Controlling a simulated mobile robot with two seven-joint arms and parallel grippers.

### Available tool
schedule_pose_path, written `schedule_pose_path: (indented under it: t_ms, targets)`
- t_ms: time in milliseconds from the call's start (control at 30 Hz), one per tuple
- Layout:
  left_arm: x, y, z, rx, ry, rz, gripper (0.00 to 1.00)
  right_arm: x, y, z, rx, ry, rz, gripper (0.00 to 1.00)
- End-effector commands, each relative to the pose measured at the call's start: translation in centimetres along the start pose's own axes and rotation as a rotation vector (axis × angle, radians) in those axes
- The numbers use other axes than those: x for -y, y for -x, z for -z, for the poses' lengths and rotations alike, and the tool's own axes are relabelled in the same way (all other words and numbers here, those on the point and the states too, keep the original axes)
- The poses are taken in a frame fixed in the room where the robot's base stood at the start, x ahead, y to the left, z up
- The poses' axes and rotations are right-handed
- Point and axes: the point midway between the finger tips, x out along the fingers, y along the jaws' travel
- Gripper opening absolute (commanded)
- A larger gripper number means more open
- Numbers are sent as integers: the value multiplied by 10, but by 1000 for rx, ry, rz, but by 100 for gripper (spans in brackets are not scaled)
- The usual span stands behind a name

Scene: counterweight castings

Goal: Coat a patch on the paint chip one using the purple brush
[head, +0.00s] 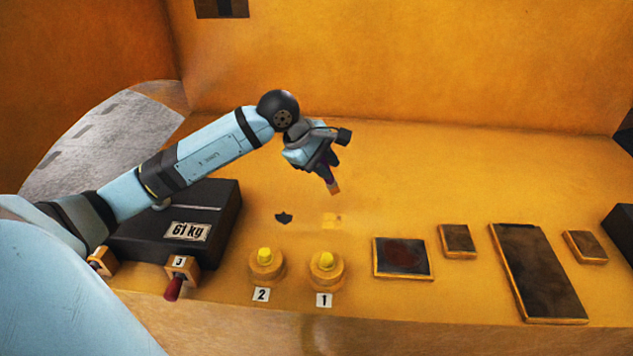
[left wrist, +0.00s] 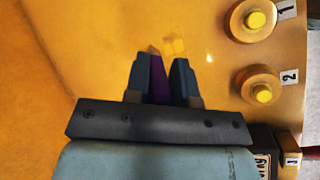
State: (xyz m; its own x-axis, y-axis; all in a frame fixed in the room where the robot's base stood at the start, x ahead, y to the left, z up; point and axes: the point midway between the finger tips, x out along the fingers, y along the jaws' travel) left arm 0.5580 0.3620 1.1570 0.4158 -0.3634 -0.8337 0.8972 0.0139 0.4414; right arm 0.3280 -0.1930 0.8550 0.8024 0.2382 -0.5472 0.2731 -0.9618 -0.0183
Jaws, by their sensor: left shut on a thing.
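My left gripper (head: 327,170) is shut on the purple brush, above the yellow work surface, with the brush pointing down. In the left wrist view the purple handle (left wrist: 159,84) lies between the fingers (left wrist: 160,75), with a tan tip beyond them. The orange-tan brush tip (head: 335,188) shows below the fingers in the head view, apart from the plates. A pale yellow square patch (head: 332,221) lies on the surface below the brush. No plate has a readable label, so I cannot tell which is paint chip one. My right gripper is not in view.
Two round yellow-topped knobs, labelled 2 (head: 265,262) and 1 (head: 325,268), stand near the front edge. Right of them lie a dark plate with a reddish patch (head: 403,257), two small plates and a long plate (head: 537,270). A black 61 kg block (head: 215,212) and red-handled switch 3 (head: 180,275) are left.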

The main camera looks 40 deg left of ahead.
Motion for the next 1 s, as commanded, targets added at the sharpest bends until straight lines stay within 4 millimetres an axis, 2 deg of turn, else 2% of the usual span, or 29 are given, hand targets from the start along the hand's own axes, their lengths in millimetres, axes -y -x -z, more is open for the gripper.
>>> schedule_pose_path:
  t_ms: [33, 100, 267, 700, 1000]
  targets:
    - [-3, -8, -7, 3, -18, -41, 0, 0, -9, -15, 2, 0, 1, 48]
    - [-11, -8, -18, 2, -38, -88, 0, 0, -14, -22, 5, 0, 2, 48]
    - [-18, -8, -28, -1, -53, -134, 0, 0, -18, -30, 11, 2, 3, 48]
    - [0, -42, -15, 0, -51, -133, 0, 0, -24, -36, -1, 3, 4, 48]
    - [2, -45, -13, -1, -53, -135, 0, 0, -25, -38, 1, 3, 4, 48]
